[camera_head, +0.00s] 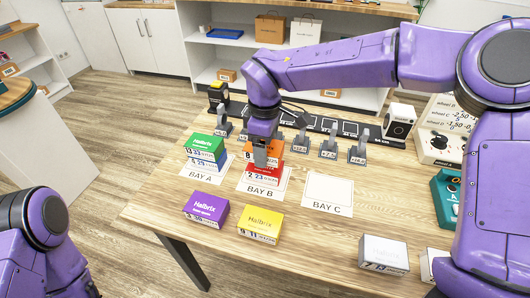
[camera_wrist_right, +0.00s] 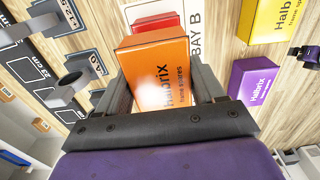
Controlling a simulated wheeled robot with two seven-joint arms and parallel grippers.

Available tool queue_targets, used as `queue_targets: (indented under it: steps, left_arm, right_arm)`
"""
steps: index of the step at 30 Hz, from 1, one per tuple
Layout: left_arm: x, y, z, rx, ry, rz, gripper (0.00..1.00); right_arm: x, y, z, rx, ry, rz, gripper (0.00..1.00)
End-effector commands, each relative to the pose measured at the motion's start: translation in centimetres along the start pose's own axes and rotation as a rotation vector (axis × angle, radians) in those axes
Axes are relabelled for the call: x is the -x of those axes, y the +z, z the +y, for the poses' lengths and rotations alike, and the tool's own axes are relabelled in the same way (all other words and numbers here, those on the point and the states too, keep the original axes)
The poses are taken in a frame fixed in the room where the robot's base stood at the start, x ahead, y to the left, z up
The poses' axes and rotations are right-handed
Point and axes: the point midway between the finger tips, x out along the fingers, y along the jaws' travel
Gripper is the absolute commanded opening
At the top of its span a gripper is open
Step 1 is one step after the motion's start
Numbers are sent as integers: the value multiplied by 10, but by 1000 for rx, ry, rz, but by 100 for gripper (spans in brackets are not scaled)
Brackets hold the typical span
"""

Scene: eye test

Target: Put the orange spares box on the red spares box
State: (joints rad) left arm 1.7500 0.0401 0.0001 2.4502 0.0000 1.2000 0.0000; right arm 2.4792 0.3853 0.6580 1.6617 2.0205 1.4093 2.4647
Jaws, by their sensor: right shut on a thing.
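The orange spares box (camera_head: 275,149) is in my right gripper (camera_head: 263,158), directly above the red spares box (camera_head: 263,170) at BAY B. In the right wrist view, the orange box (camera_wrist_right: 161,72) sits between the two fingers of my right gripper (camera_wrist_right: 164,88). The red box (camera_wrist_right: 155,22) shows behind it, mostly covered. The gripper hides part of the orange box in the head view. I cannot tell whether the two boxes touch. My left arm shows at the lower left, its gripper out of view.
A green box (camera_head: 204,143) sits on a blue box (camera_head: 207,162) at BAY A. Purple (camera_head: 206,208) and yellow (camera_head: 260,222) boxes stand in front. The BAY C mat (camera_head: 328,192) is empty. A white box (camera_head: 384,253) stands front right. Several small holders stand behind the bays.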

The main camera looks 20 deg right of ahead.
Motion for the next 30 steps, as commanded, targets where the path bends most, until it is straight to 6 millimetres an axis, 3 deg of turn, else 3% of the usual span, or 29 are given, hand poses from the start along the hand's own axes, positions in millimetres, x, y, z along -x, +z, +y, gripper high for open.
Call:
queue_targets:
  steps: [4, 16, 17, 18, 19, 30]
  left_arm:
    - [-1, 0, 0, 0, 0, 0, 94]
    - [-6, 2, 1, 0, 0, 0, 94]
    - [-5, 2, 0, 0, 0, 0, 94]
    - [-4, 2, 0, 0, 0, 0, 94]
    - [-4, 2, 0, 0, 0, 0, 94]
    - [1, 0, 0, 0, 0, 0, 94]
  right_arm:
    - [-24, 1, -2, 3, -3, -2, 35]
    - [-31, 1, -2, 2, -2, 0, 35]
    - [-30, 1, -2, 2, -2, 0, 75]
    - [-29, 1, -2, 2, -2, 0, 88]
    - [-29, 1, -2, 2, -2, 0, 94]
    - [-20, 1, -2, 1, -1, 1, 94]
